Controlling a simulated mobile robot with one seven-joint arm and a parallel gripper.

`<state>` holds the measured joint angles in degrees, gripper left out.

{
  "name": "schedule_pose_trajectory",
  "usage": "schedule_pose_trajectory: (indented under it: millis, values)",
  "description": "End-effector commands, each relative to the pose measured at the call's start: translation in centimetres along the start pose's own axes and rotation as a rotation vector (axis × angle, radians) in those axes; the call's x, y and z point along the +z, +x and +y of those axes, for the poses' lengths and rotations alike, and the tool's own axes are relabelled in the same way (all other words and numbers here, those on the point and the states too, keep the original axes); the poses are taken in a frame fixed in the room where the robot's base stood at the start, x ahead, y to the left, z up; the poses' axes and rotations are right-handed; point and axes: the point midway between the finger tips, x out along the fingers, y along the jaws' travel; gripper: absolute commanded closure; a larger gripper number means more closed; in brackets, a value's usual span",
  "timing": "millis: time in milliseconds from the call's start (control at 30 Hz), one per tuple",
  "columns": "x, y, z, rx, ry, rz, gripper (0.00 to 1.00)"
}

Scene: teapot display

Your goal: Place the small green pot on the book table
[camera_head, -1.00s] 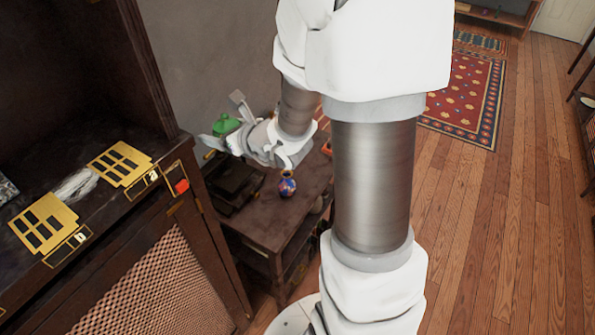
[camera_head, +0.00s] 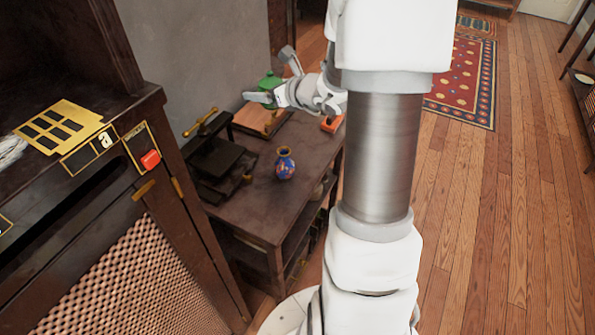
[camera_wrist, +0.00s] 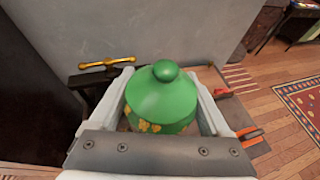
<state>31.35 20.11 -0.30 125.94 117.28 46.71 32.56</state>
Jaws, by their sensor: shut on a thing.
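The small green pot (camera_wrist: 163,97) has a round lid knob and yellow flower marks. It sits between the two fingers of my gripper (camera_wrist: 165,88) in the wrist view, which is shut on it. In the head view the green pot (camera_head: 269,81) shows at the end of my gripper (camera_head: 272,78), over the far end of a dark wooden table (camera_head: 250,205). I cannot tell from the frames how far above the table top it is. The pot's lower part is hidden by the gripper.
A blue patterned vase (camera_head: 285,164) stands on the table. A black press with a brass handle (camera_head: 218,158) stands at its left. A brown board (camera_head: 262,119) and an orange object (camera_head: 331,123) lie at its far end. A dark cabinet (camera_head: 110,200) is at left.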

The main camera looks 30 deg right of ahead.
Motion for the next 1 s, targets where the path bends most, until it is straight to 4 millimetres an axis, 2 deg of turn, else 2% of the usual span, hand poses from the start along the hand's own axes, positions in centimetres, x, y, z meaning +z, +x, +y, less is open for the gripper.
schedule_pose_trajectory:
  millis: [33,333,600,733,867,1000]
  values:
    - [-2.1,0.5,-1.4,-0.009,0.002,-0.002,0.87]
    - [-8.7,0.5,-8.4,-0.039,0.014,-0.001,0.88]
    - [-14.9,-0.5,-13.9,-0.065,0.026,-0.001,0.88]
    - [-16.8,-1.1,-15.6,-0.072,0.030,-0.002,0.88]
    - [-17.7,-1.5,-16.4,-0.077,0.032,-0.002,0.88]
    - [-18.2,-0.4,-16.6,-0.076,0.031,-0.002,0.88]
